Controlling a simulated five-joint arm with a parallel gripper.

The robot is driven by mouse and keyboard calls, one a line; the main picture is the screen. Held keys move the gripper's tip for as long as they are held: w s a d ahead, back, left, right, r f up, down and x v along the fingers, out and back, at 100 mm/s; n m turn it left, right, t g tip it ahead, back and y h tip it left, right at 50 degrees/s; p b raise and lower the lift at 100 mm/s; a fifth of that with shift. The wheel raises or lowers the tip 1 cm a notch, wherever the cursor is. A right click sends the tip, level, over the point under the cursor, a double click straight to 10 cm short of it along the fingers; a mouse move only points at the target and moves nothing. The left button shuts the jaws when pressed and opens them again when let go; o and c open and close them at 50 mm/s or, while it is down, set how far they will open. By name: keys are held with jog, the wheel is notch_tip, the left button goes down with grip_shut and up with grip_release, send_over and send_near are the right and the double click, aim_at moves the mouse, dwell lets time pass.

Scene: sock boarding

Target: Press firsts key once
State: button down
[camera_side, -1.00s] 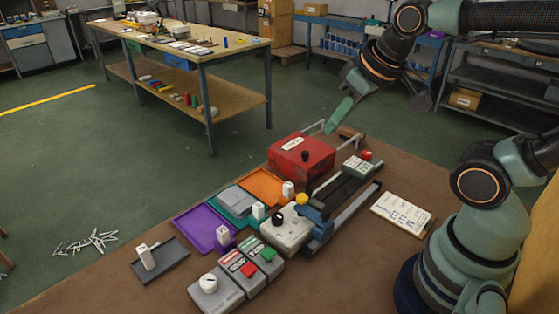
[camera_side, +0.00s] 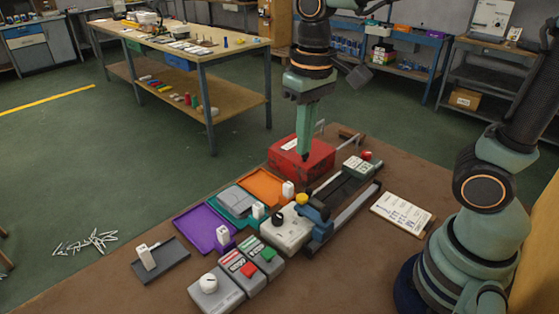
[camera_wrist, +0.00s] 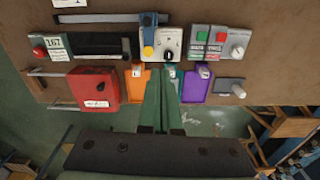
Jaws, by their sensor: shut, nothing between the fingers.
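Two small grey key boxes stand side by side near the front of the bench. One has a green key (camera_side: 268,255), the other a red key (camera_side: 249,269). Their labels are too small to read, so I cannot tell which is the firsts key. In the wrist view the green key (camera_wrist: 202,36) and the red key (camera_wrist: 221,38) show at the upper right. My gripper (camera_side: 305,155) is shut and empty, pointing down at the red box (camera_side: 290,150), well behind the keys. In the wrist view my gripper (camera_wrist: 161,72) points toward the coloured trays.
Orange (camera_side: 264,184), teal (camera_side: 233,203) and purple (camera_side: 203,228) trays lie left of a white box (camera_side: 286,235) with a yellow button and black knob. A grey box with a white dial (camera_side: 214,290) adjoins the keys. A clipboard (camera_side: 402,212) lies at right.

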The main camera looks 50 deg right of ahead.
jog(key=a+f+m+g+h, duration=0.1)
jog(key=a+f+g+h, duration=0.2)
jog(key=a+f+g, duration=0.3)
jog(key=shift+s+a+f+g+h, duration=0.3)
jog(key=shift+a+f, duration=0.35)
jog(key=shift+a, duration=1.8)
jog(key=shift+w+f, duration=0.1)
send_near(273, 252)
jog(key=shift+s+d+r+x, duration=0.1)
jog(key=shift+s+x, duration=0.05)
jog(key=shift+x, duration=0.75)
jog(key=shift+s+d+r+x, duration=0.1)
jog(key=shift+s+r+x, duration=0.05)
jog(key=shift+x, duration=0.75)
jog(key=shift+s+r+x, duration=0.1)
jog(key=shift+s+x, duration=0.05)
jog(key=shift+x, duration=0.8)
jog(key=shift+d+f, duration=0.1)
jog(key=shift+f, duration=0.3)
jog(key=shift+f, duration=0.65)
jog(key=shift+r, duration=1.1)
